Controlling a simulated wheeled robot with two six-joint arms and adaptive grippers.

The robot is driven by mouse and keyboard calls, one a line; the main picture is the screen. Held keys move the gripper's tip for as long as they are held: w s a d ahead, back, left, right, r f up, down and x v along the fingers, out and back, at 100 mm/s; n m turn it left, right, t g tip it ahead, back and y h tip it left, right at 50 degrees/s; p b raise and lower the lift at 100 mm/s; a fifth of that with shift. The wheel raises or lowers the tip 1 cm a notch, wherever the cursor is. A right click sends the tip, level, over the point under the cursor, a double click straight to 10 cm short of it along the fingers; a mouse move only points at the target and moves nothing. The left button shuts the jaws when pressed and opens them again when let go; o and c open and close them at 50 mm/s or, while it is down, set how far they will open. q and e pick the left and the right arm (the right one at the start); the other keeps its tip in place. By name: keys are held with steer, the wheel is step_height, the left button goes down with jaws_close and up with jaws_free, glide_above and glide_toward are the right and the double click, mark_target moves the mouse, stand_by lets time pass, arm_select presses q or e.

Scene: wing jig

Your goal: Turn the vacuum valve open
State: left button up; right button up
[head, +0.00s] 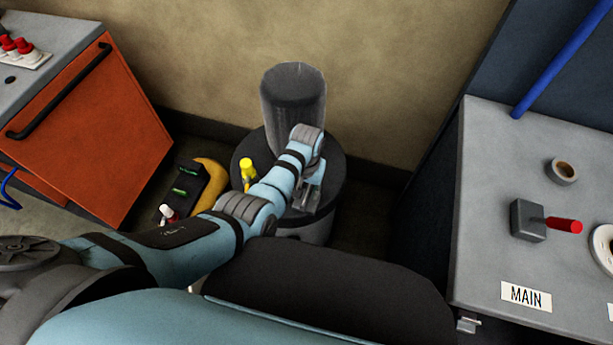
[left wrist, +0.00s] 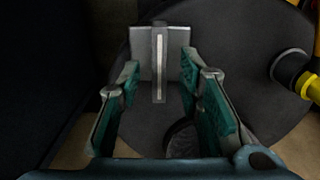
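My left gripper (head: 308,195) is over the dark round drum (head: 325,222), at the foot of the dark upright cylinder (head: 293,95). In the left wrist view its two teal-padded fingers (left wrist: 160,85) are apart. A grey block with a narrow pale upright bar (left wrist: 159,65) shows between and beyond the fingertips, with gaps on both sides. I cannot tell whether this is the vacuum valve. A red-handled lever on a grey block (head: 530,220) sits on the right cabinet, above a "MAIN" label (head: 526,297). My right gripper is not in view.
A yellow-topped fitting (head: 246,172) stands at the drum's left side and also shows in the left wrist view (left wrist: 305,80). An orange cabinet (head: 95,135) is at left. A dark device with green lights (head: 187,190) lies beside the drum.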

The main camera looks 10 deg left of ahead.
mark_target(306, 194)
arm_select(q)
step_height(306, 194, up, 9)
steer(key=shift+r, duration=0.15)
stand_by(0.4)
